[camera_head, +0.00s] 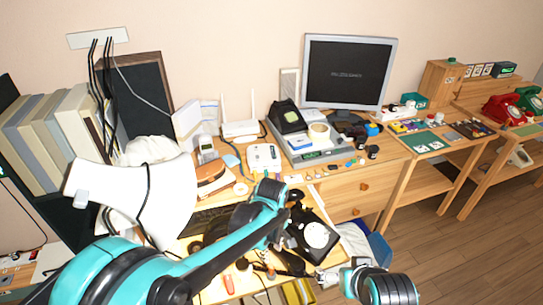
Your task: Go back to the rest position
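My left arm reaches in from the lower left, and its black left gripper (294,205) is over the near desk, beside a black dial phone (316,235) with a pale round dial. The arm hides part of the desk there, and the fingers are too small and dark to show whether they are open. My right arm's teal and silver end shows at the bottom, right of centre, with its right gripper (332,277) beside the desk's front edge. Its finger state is unclear. A red phone (502,109) and a green phone (529,99) stand on the far right table.
A large white lamp-like shape (140,195) stands close on the left, before books (50,125). A monitor (348,72), a white telephone (264,157) and a router (240,129) stand at the back. The near desk is cluttered. Wooden floor (440,245) is clear at right.

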